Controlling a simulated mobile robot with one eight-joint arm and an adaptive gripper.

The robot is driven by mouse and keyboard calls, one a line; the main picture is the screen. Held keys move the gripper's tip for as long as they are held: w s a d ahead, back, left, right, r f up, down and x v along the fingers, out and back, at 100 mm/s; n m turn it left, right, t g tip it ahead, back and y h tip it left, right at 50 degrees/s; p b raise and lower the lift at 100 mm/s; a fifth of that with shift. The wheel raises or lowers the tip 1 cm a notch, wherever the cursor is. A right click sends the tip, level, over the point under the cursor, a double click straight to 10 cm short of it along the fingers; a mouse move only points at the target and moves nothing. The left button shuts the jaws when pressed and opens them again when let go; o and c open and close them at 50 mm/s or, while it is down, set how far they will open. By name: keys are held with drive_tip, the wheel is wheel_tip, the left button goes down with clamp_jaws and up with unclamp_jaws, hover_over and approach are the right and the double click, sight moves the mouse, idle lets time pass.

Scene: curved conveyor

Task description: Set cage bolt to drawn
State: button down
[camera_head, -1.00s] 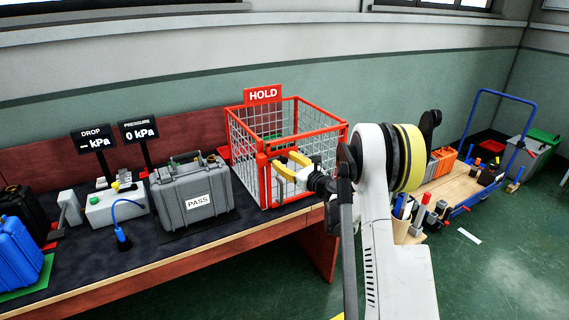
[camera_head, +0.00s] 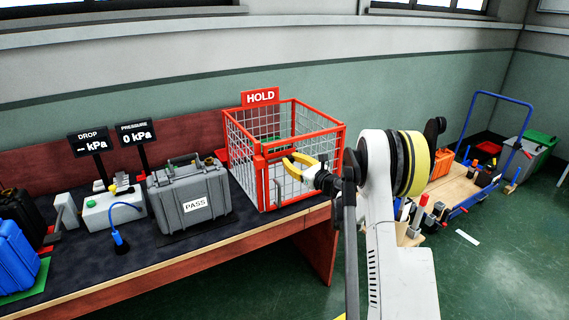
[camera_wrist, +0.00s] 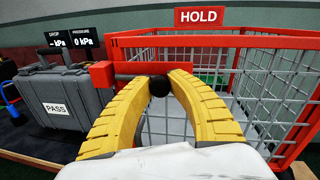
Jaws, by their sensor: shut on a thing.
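The red wire cage (camera_head: 322,133) stands on the bench under a HOLD sign, and its front also fills the right of the wrist view (camera_wrist: 215,42). Its bolt is a red horizontal bar (camera_wrist: 136,68) at the top of the cage front, beside a red block (camera_wrist: 102,74) on the left. A black round knob (camera_wrist: 159,86) hangs just below the bar. My gripper (camera_wrist: 162,80) has its yellow fingers shut on this knob, one on each side. In the head view my gripper (camera_head: 288,161) is at the cage's front, and the knob is hidden there.
A grey case marked PASS (camera_head: 192,187) stands left of the cage, with a grey test box (camera_head: 113,208) and two display signs (camera_head: 92,141) further left. A blue case (camera_head: 16,258) is at the far left. A blue-handled trolley (camera_head: 470,170) stands right of the bench.

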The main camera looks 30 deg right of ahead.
drive_tip(key=c, duration=1.2)
unclamp_jaws()
drive_tip(key=shift+d, duration=0.3)
drive_tip(key=shift+a, duration=0.1)
drive_tip(key=s+d, duration=0.1)
drive_tip(key=s, duration=1.1)
drive_tip(key=shift+d, duration=0.4)
